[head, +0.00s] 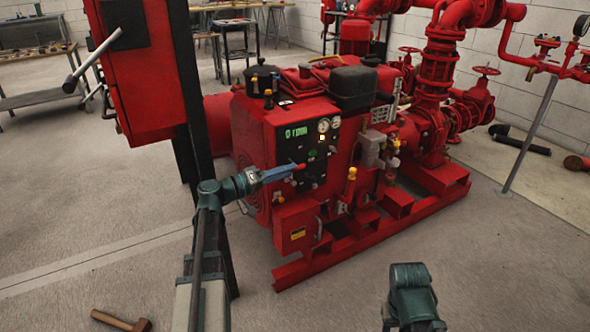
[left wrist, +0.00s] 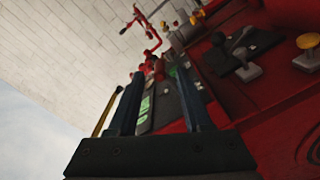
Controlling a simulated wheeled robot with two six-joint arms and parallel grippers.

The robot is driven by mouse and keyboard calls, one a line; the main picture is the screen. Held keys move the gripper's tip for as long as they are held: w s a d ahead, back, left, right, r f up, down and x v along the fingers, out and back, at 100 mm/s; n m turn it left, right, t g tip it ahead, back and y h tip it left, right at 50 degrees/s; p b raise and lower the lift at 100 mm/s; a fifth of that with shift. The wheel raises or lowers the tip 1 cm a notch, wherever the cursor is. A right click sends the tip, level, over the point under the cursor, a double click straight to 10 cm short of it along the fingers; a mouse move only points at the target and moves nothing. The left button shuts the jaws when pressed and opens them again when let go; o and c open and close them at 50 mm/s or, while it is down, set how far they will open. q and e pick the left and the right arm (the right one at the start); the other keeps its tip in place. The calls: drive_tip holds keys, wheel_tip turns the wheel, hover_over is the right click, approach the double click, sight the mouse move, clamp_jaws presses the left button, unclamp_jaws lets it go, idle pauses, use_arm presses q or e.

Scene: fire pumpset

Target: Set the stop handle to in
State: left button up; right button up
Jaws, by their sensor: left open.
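The red pump engine (head: 345,150) stands on a red skid, with a dark control panel (head: 318,155) on its near face. A small red knob (head: 300,166), which may be the stop handle, shows low on the panel's left side. My left gripper (head: 290,171) reaches in from the left with blue fingers at this knob; I cannot tell whether they touch it. In the left wrist view the open fingers (left wrist: 160,75) point along the panel with its green display (left wrist: 145,108). A reddish piece shows between the tips, too dark to identify. Only part of my right arm shows.
A red cabinet (head: 140,65) on a dark post stands left of the engine, close to my left arm. Red pipes and valves (head: 440,60) rise behind right. A hammer (head: 120,320) lies on the floor at lower left. The floor in front is mostly clear.

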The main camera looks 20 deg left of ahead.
use_arm(q)
drive_tip(key=shift+x, duration=1.75)
clamp_jaws()
